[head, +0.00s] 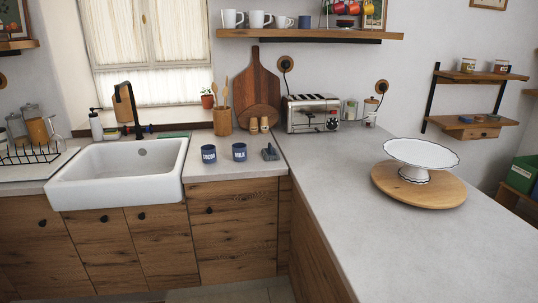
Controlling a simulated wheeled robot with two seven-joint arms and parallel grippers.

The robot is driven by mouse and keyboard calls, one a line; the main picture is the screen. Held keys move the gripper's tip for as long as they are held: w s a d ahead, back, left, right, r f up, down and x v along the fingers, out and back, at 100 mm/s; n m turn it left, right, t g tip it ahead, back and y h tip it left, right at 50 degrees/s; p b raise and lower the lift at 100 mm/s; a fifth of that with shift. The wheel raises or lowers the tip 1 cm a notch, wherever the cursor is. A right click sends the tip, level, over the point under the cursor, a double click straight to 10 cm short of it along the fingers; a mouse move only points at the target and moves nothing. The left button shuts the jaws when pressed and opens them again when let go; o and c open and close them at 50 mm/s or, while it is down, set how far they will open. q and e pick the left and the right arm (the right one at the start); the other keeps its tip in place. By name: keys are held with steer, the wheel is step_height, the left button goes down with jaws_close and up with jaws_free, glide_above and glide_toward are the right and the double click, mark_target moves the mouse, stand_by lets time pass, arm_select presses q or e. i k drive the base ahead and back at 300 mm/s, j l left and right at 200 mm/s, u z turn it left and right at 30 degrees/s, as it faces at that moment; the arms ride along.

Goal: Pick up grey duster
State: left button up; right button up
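Neither of my grippers is in view.
Two blue jars (239,152) stand just left of the grey object. A white sink (118,170) lies further left. A toaster (312,113) stands behind to the right. A white cake stand (420,155) rests on a round wooden board. The right counter's (400,250) front is clear.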

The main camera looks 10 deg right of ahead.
mark_target(270, 153)
steer(key=i+j+z, duration=0.15)
steer(key=i+j, duration=0.2)
steer(key=i+j+z, duration=0.1)
steer(key=i+j, duration=0.25)
steer(key=j, duration=0.15)
steer(key=i+j+z, duration=0.15)
steer(key=i+j, duration=0.15)
steer(key=j, duration=0.15)
